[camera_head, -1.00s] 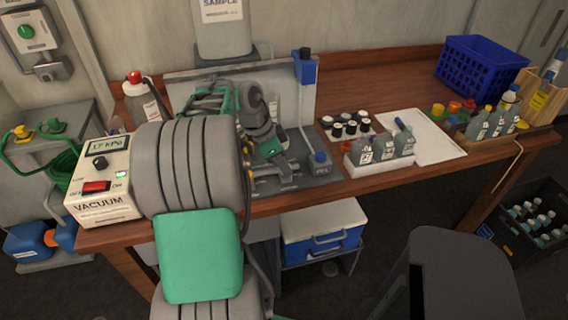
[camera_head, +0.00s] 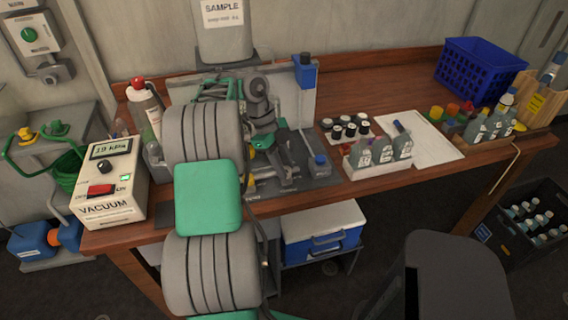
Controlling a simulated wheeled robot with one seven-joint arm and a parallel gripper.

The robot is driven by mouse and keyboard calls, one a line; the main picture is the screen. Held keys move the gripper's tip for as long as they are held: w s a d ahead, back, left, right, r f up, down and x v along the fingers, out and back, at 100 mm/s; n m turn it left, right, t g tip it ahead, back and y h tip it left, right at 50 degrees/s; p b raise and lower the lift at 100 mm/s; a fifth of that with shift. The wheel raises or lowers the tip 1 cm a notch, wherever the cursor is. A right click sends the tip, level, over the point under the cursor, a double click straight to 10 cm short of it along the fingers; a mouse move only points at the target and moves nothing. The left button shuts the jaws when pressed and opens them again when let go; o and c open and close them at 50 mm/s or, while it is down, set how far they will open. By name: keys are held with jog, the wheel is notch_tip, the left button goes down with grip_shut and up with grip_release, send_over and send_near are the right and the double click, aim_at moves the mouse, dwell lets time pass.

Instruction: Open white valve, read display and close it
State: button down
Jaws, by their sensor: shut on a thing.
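My gripper (camera_head: 277,167) is low over the dark apparatus base on the bench, in front of the grey back panel. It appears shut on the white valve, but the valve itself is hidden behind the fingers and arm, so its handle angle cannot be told. The display (camera_head: 110,148) is on top of the white vacuum box (camera_head: 117,183) at the left end of the bench. It seems to read about 29 kPa, though the digits are small and blurred. A red switch and a small green light show on the box.
A red-capped bottle (camera_head: 146,110) stands behind the vacuum box. Right of the gripper are a blue-capped bottle (camera_head: 319,163), black-capped vials (camera_head: 344,130) and a rack of grey bottles (camera_head: 378,151). A blue basket (camera_head: 482,68) is farther right. My arm crosses the bench's front edge.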

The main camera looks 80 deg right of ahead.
dwell(0.4)
jog(key=c, duration=1.1)
grip_release()
jog(key=shift+o, duration=0.2)
jog(key=p+v, duration=0.5)
jog(key=v, duration=0.2)
jog(key=shift+w+r, duration=0.2)
jog(key=shift+r, duration=0.15)
jog(key=shift+d, duration=0.1)
